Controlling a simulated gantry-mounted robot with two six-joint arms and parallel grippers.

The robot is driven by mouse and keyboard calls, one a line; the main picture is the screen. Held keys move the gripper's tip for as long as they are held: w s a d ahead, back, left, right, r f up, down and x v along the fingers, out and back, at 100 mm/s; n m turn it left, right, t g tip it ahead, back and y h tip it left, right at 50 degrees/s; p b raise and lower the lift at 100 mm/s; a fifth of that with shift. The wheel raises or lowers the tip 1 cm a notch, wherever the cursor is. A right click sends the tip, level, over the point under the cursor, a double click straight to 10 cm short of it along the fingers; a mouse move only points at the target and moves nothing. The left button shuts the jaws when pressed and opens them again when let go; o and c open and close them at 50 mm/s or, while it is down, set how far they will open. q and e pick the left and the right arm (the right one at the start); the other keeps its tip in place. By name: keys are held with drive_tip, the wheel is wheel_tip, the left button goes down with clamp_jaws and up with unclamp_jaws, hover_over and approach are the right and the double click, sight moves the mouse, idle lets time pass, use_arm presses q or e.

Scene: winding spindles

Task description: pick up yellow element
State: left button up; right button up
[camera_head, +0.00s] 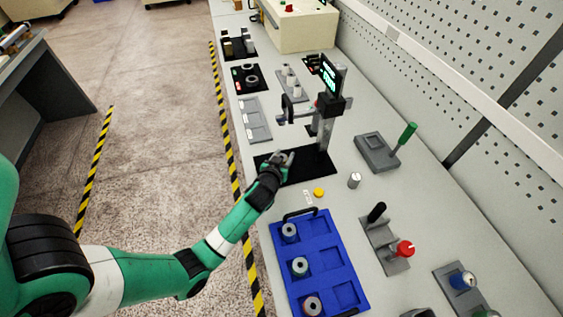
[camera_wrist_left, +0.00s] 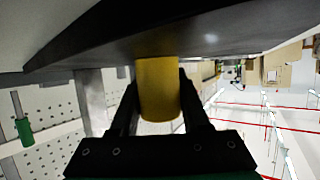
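My left gripper (camera_head: 283,160) is low over a black mat (camera_head: 318,167) in the head view. The left wrist view looks upside down, and there a yellow cylinder (camera_wrist_left: 158,88) stands between the two fingers of my left gripper (camera_wrist_left: 158,100). Its far end meets a dark flat surface. The fingers lie close along both its sides; whether both press on it is unclear. In the head view this cylinder is not visible at the gripper. A small round yellow piece (camera_head: 319,192) lies on the table in front of the mat. My right gripper is not in view.
A blue tray (camera_head: 328,254) with several grey spools lies in front of the mat. A stand with a display (camera_head: 332,78) rises behind the mat. A green-handled lever (camera_head: 407,134) and a small grey cylinder (camera_head: 354,180) are to the right. Red-knobbed fixture (camera_head: 404,249) stands right of the tray.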

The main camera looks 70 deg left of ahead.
use_arm(q)
clamp_jaws()
drive_tip(key=shift+r+p, duration=0.3)
drive_tip(key=shift+r, duration=0.3)
drive_tip(key=s+d+r+p, duration=0.1)
drive_tip(key=r, duration=0.1)
drive_tip(key=d+r+p, duration=0.1)
drive_tip(key=r+p, duration=0.1)
drive_tip(key=r, duration=0.1)
drive_tip(key=s+d+r+p, duration=0.1)
drive_tip(key=r+p, duration=0.1)
drive_tip(key=r, duration=0.1)
drive_tip(key=shift+s+d+r, duration=0.25)
drive_tip(key=shift+s, duration=0.1)
drive_tip(key=p+v, duration=0.8)
drive_tip(key=v, duration=0.2)
drive_tip(key=shift+d+f, duration=0.3)
